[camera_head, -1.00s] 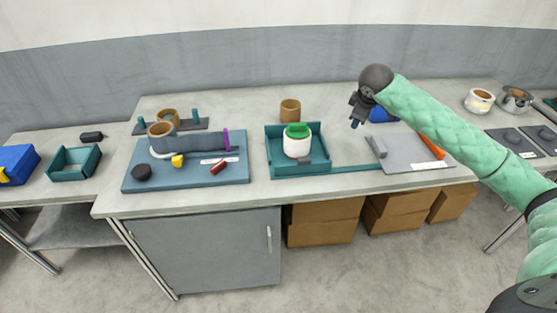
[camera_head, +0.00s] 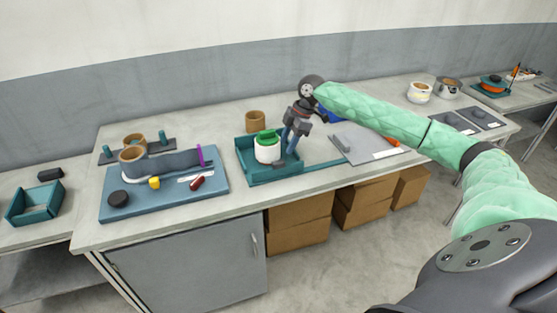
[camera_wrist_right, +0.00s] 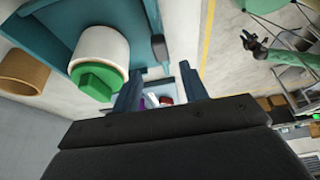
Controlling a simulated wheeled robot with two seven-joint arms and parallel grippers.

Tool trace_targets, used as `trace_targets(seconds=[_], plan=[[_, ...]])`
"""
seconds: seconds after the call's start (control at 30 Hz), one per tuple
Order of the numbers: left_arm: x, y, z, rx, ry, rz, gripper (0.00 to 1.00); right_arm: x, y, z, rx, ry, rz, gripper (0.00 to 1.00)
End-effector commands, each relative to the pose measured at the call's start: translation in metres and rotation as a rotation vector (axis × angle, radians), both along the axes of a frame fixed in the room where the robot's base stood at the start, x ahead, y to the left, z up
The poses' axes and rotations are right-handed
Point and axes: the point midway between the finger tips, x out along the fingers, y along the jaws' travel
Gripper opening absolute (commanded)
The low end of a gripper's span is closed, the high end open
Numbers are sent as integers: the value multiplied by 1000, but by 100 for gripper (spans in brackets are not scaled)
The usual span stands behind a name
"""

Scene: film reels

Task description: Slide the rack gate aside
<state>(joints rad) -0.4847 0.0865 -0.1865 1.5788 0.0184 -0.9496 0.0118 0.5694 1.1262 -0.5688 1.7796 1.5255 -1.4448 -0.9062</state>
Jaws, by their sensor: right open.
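The teal rack (camera_head: 262,178) stands near the front of the worktable, and a teal rail (camera_head: 328,163) runs right from its front. A white canister with a green lid (camera_head: 267,148) stands inside it; it also shows in the right wrist view (camera_wrist_right: 100,65). My right gripper (camera_head: 289,150) is open, pointing down at the rack's right side, close to the canister. In the right wrist view, its fingers (camera_wrist_right: 160,85) are apart with nothing seen gripped between them. A dark knob (camera_wrist_right: 160,48) on the rack's edge lies just beyond them. I cannot tell whether they touch it. My left gripper is not seen.
A blue board (camera_head: 165,210) with small items lies left of the rack. A brown cup (camera_head: 255,121) stands behind the rack. A grey plate (camera_head: 362,143) lies to the right, under my right arm. Bare tabletop separates the board and rack.

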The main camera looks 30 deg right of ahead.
Motion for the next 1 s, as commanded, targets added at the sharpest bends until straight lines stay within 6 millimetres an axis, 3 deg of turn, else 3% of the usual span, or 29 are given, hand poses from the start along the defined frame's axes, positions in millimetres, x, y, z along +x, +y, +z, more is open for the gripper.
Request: trace_targets(seconds=[0.6,1.0], plan=[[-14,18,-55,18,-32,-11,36,6,26,-64,-2,0,0,44],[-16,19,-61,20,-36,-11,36,6,28,-70,-2,0,0,42]])
